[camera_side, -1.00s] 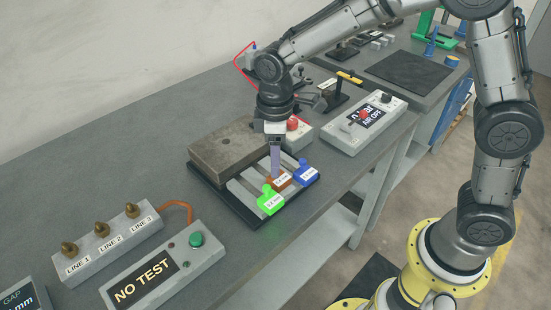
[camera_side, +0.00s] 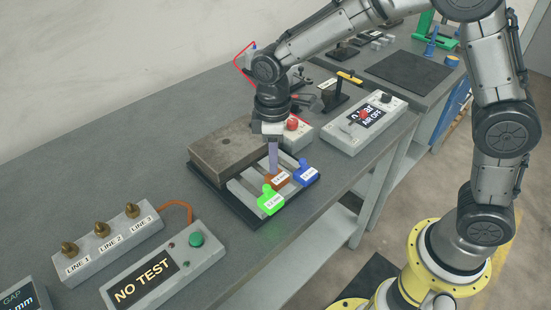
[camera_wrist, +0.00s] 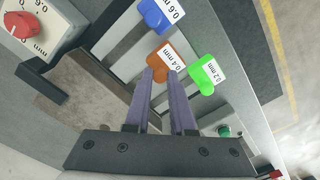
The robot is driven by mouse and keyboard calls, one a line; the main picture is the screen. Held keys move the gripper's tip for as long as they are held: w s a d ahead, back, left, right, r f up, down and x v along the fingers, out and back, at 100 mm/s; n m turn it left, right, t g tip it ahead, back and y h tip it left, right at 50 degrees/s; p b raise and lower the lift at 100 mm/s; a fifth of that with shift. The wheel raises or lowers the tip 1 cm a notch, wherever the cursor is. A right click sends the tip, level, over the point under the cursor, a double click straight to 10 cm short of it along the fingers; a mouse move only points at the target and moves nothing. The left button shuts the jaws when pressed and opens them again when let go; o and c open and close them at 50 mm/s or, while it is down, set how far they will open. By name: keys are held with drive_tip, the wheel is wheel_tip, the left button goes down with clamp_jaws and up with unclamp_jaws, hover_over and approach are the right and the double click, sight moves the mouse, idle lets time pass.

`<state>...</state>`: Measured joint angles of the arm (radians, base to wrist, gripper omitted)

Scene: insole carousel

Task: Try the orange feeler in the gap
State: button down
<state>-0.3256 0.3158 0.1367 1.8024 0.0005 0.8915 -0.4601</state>
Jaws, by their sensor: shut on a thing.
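The orange feeler (camera_side: 279,180) lies in the slotted rack between the green feeler (camera_side: 270,201) and the blue feeler (camera_side: 306,173). My gripper (camera_side: 273,170) points down at it, with its fingers shut on the orange feeler's handle. In the wrist view the two purple fingers (camera_wrist: 163,76) meet the near end of the orange feeler (camera_wrist: 172,59), whose label looks like 0.4 mm. The green feeler (camera_wrist: 206,76) reads 0.2 mm and the blue one (camera_wrist: 161,15) 0.6 mm. I cannot make out the gap itself in these views.
A brown metal block (camera_side: 235,148) stands behind the rack (camera_side: 240,196). A box reading AIR OFF (camera_side: 365,123) is to the right. A NO TEST box (camera_side: 150,275) and a box with three brass fittings (camera_side: 105,243) are at left. The bench between is clear.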

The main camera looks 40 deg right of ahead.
drive_tip(key=shift+w, duration=0.45)
drive_tip(key=c, duration=0.8)
unclamp_jaws()
drive_tip(key=shift+o, duration=0.2)
drive_tip(key=shift+r, duration=0.15)
wheel_tip(320, 180, up, 14)
drive_tip(key=shift+f, duration=0.2)
drive_tip(key=shift+d, duration=0.1)
